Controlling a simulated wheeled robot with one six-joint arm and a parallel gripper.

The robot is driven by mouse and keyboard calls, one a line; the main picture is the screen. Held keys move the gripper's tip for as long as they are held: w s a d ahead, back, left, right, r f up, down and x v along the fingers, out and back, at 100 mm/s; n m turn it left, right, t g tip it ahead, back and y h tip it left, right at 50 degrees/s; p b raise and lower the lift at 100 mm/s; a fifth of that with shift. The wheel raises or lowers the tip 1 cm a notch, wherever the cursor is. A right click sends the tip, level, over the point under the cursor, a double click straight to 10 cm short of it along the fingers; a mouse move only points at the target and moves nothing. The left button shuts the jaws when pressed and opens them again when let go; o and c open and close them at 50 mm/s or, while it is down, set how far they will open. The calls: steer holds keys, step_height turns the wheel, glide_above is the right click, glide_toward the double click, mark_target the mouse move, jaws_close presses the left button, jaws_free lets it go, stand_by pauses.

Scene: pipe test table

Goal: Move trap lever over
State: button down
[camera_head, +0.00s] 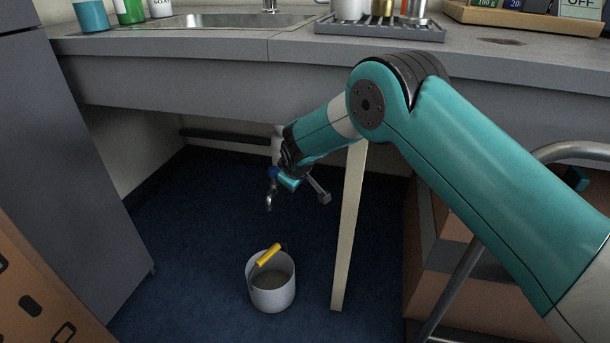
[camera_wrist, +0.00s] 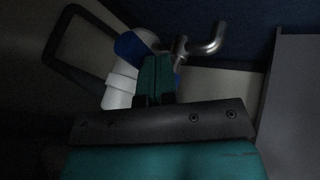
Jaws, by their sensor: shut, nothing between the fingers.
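Under the counter, a white trap pipe (camera_head: 276,148) comes down with a small blue part (camera_head: 273,172) and a bent metal spout (camera_head: 269,200). In the wrist view the white pipe (camera_wrist: 120,85), blue part (camera_wrist: 132,46) and metal spout (camera_wrist: 206,43) show dimly. The blue part may be the trap lever, but I cannot be sure. My gripper (camera_head: 288,182) is beside the pipe. In the wrist view its teal fingers (camera_wrist: 155,78) are shut with nothing between them. They overlap the blue part's right edge in the picture. I cannot tell whether they touch it.
A white bucket (camera_head: 272,293) with a yellow grip (camera_head: 268,255) stands on the blue floor below the spout. A pale post (camera_head: 348,225) stands to the right. The counter (camera_head: 200,68) is overhead. A grey cabinet (camera_head: 70,150) is at left. Floor between cabinet and bucket is clear.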

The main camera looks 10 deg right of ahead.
steer(key=shift+w+d, duration=0.45)
steer(key=shift+d, duration=0.1)
stand_by(0.4)
